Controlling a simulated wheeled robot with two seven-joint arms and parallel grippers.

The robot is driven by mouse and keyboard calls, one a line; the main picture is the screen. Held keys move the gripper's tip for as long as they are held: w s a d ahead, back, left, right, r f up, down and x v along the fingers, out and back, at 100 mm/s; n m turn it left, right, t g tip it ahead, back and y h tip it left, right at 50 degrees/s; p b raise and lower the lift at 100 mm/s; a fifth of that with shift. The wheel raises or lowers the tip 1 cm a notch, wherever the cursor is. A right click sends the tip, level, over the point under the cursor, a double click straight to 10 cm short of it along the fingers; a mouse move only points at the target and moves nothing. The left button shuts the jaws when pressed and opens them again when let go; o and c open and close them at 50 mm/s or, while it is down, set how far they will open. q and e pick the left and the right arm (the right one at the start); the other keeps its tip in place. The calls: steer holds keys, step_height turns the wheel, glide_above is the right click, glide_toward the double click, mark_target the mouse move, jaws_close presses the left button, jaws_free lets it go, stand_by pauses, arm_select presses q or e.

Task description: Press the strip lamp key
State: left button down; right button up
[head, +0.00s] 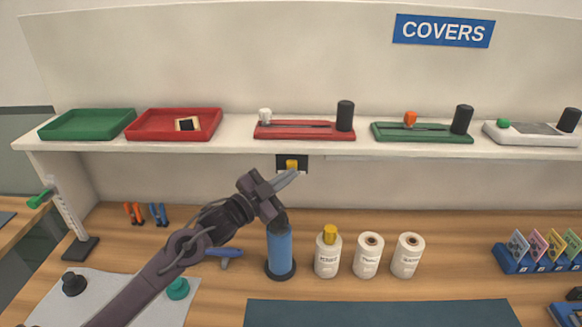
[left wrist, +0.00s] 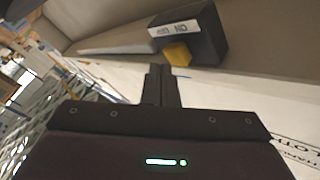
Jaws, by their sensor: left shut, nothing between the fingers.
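The strip lamp key is a yellow block (head: 291,164) on a small black switch box (head: 283,158) under the shelf's front edge. In the left wrist view the yellow key (left wrist: 178,54) juts from the black box (left wrist: 207,32), which has a white label above the key. My left gripper (head: 295,173) is shut and empty, its tips just below the key in the head view. In the left wrist view the closed fingertips (left wrist: 158,70) are just left of and below the key; I cannot tell whether they touch it. My right gripper is not in view.
The white shelf (head: 240,140) above carries a green tray (head: 87,124), a red tray (head: 174,124) and several slider units. A dark mat (head: 380,313) lies in front.

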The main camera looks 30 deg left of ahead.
arm_select(q)
steer(key=s, duration=0.1)
steer(key=s+d+p, duration=0.1)
steer(key=s, duration=0.1)
steer(key=s+d, duration=0.1)
steer(key=s, duration=0.1)
steer(key=shift+s+d+r+p, duration=0.1)
steer(key=shift+d+p, duration=0.15)
steer(key=shift+p, duration=0.1)
stand_by(0.4)
